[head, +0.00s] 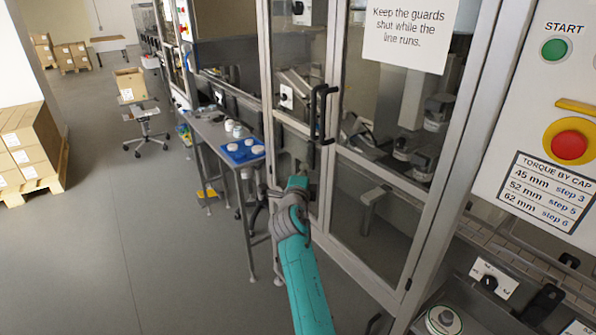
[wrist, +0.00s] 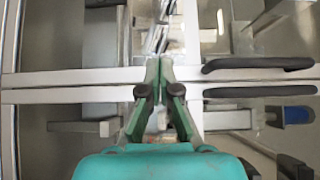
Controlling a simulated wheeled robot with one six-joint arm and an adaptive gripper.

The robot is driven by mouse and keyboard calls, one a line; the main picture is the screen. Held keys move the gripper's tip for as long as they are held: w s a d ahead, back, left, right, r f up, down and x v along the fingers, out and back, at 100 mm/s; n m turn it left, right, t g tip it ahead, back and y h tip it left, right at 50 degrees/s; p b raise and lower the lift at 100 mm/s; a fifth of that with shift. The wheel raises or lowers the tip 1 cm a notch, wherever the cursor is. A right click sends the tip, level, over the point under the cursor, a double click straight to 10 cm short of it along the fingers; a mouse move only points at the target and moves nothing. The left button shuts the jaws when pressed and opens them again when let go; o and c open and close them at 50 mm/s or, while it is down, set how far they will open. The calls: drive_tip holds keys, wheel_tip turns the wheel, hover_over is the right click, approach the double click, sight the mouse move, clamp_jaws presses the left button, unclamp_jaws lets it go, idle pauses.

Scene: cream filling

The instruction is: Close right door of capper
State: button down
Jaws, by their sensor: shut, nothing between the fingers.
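The capper's right door (head: 378,212) is a clear panel in a grey metal frame. Its frame edge stands beside that of the left door (head: 292,150), and the two look nearly flush, with a thin seam between them. Each door has a black handle by the seam: the right one (head: 329,115) and the left one (head: 314,112). My gripper (wrist: 160,62) is shut and empty, with its fingertips over the two parallel frame edges (wrist: 60,96) in the wrist view. It is below the handles. Whether it touches the frame, I cannot tell. My arm partly hides it in the head view.
A side table (head: 205,130) with a blue tray (head: 240,161) of white pieces stands left of the doors. A control panel with a red button (head: 569,145) and a green start button (head: 554,49) is at right.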

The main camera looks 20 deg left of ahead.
drive_tip(key=s+a, duration=0.7)
drive_tip(key=s, duration=0.1)
drive_tip(key=s+d+f+n+g+y, duration=0.1)
drive_tip(key=s+d+f+n, duration=0.25)
drive_tip(key=d+f, duration=0.55)
drive_tip(key=s+d+f+n+g, duration=0.15)
drive_tip(key=s+d+f, duration=0.4)
drive_tip(key=f, duration=0.55)
drive_tip(key=s+d+f+n, duration=0.5)
drive_tip(key=s+d+f, duration=0.5)
drive_tip(key=s+d, duration=0.45)
drive_tip(key=s+d+n, duration=0.2)
drive_tip(key=s+d, duration=0.3)
drive_tip(key=s, duration=0.5)
drive_tip(key=s+d+n, duration=0.2)
drive_tip(key=s+d, duration=0.3)
drive_tip(key=s, duration=0.5)
drive_tip(key=s+d+r+n+h, duration=0.1)
drive_tip(key=s+d+r, duration=0.1)
drive_tip(key=s+r, duration=0.4)
drive_tip(key=s+d+r+n+h, duration=0.1)
drive_tip(key=s+r, duration=0.5)
drive_tip(key=s, duration=0.6)
drive_tip(key=shift+d+r+n+h, duration=0.25)
drive_tip(key=shift+d+h, duration=0.35)
drive_tip(key=shift+d, duration=0.6)
